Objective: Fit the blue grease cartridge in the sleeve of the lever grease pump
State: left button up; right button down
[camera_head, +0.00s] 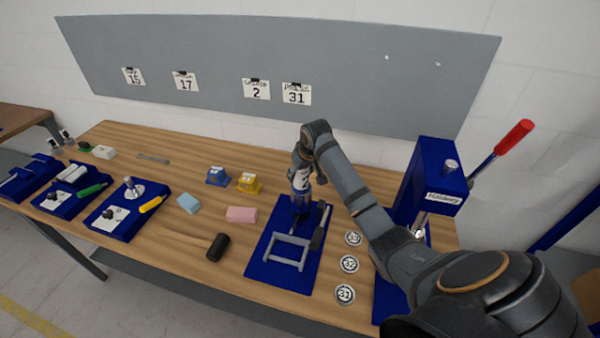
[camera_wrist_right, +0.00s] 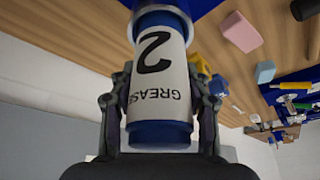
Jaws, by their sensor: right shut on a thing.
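My right gripper (camera_head: 301,176) is shut on the blue grease cartridge, which has a white label (camera_head: 300,180). The wrist view shows the cartridge (camera_wrist_right: 160,135) between the two fingers (camera_wrist_right: 160,112), with "GREASE 2" on its label. Its far end meets a pale grey ring (camera_wrist_right: 160,13); I cannot tell how deep it sits in that ring. In the head view the cartridge stands roughly upright over the back of a blue base plate (camera_head: 256,262). The gripper partly hides what is beneath. A grey frame (camera_head: 288,251) and a dark handle (camera_head: 321,226) lie on the plate. My left gripper is not in view.
A blue press (camera_head: 440,165) with a red-handled lever (camera_head: 513,137) stands at the right. Round number discs (camera_head: 349,264) lie beside the plate.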

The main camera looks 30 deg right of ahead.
jog(key=shift+f, duration=0.15)
jog(key=c, duration=0.6)
grip_release()
jog(key=shift+o, duration=0.2)
jog(key=shift+s, duration=0.1)
jog(key=v, duration=1.2)
